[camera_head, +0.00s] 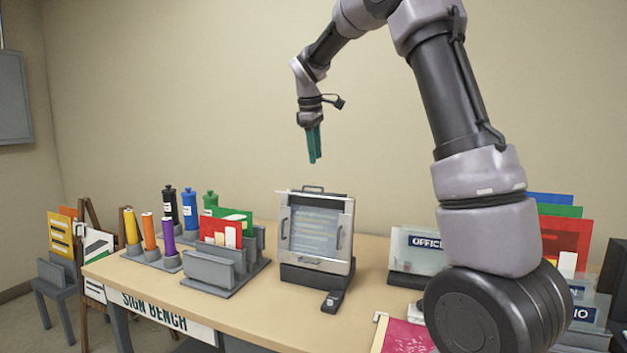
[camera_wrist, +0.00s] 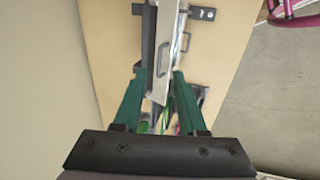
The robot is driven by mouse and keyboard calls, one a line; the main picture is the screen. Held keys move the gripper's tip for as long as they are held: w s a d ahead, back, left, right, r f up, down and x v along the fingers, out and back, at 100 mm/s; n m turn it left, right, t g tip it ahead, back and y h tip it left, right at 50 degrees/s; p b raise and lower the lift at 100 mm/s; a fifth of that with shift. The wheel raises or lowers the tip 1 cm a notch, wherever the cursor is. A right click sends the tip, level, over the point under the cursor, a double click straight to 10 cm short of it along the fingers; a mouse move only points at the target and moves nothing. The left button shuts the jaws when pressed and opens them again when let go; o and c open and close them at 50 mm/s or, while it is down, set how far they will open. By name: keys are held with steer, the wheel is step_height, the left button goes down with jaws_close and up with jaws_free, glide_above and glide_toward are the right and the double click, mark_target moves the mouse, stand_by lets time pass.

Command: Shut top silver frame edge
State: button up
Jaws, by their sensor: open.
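I cannot tell how far this edge stands open. My gripper (camera_head: 314,160), with green fingers, is open and empty above the frame, pointing down and apart from it. In the wrist view the frame (camera_wrist: 164,62) shows from above as a narrow silver strip beyond and between the fingertips (camera_wrist: 158,74).
The bench (camera_head: 240,312) holds grey racks with bottles and coloured tubes (camera_head: 149,230) and a card holder (camera_head: 212,268) on the left. A small dark device (camera_head: 332,303) lies before the frame. A clear sign (camera_head: 418,251) and coloured sheets stand right, partly behind my arm.

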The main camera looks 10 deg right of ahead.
steer(key=x, duration=0.8)
steer(key=shift+d+f, duration=0.1)
steer(key=shift+f, duration=0.2)
jaws_close()
